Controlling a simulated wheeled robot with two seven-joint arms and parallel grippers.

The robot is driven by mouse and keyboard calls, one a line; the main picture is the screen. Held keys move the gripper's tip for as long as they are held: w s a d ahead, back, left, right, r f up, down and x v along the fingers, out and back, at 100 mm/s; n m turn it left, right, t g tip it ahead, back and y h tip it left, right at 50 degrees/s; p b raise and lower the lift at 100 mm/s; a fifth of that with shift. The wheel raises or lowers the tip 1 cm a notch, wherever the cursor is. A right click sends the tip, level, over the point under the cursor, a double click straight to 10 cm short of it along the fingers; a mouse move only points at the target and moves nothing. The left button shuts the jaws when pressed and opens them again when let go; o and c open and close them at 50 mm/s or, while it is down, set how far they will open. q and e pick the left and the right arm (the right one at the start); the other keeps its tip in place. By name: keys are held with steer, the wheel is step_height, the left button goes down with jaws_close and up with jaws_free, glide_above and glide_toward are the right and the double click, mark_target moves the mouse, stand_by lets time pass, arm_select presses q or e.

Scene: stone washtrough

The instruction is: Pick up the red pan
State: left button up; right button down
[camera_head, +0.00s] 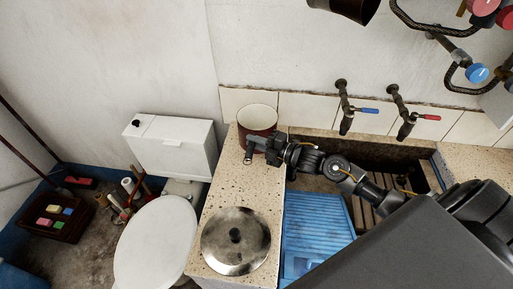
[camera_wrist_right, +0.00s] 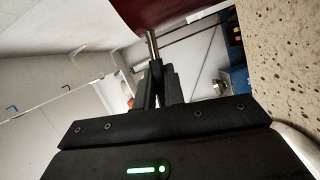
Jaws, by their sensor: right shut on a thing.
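The red pan (camera_head: 256,117) stands on the speckled stone counter, near the wall, with its pale inside facing up. Part of its red side shows at the top of the right wrist view (camera_wrist_right: 128,12). My right gripper (camera_head: 254,146) is at the near side of the pan. Its fingers (camera_wrist_right: 154,84) are shut on a thin metal part at the pan's side, which looks like its handle. The gripper body hides some of the pan's near side. My left gripper is not in view.
A round metal lid (camera_head: 236,250) lies on the speckled counter (camera_head: 225,190) nearer me. A blue washboard (camera_head: 313,225) is in the trough to the right. Taps (camera_head: 345,112) stick out from the wall above it. A white toilet (camera_head: 155,240) stands to the left.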

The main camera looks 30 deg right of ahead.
steer(key=s+r, duration=0.1)
steer(key=s+a+r, duration=0.1)
steer(key=a+r, duration=0.1)
steer(key=r, duration=0.1)
steer(key=shift+s+b, duration=0.4)
steer(key=s+a+r+b, duration=0.2)
steer(key=s+a+r, duration=0.3)
steer(key=s, duration=0.3)
steer(key=shift+a, duration=0.2)
steer(key=shift+w, duration=0.1)
stand_by(0.8)
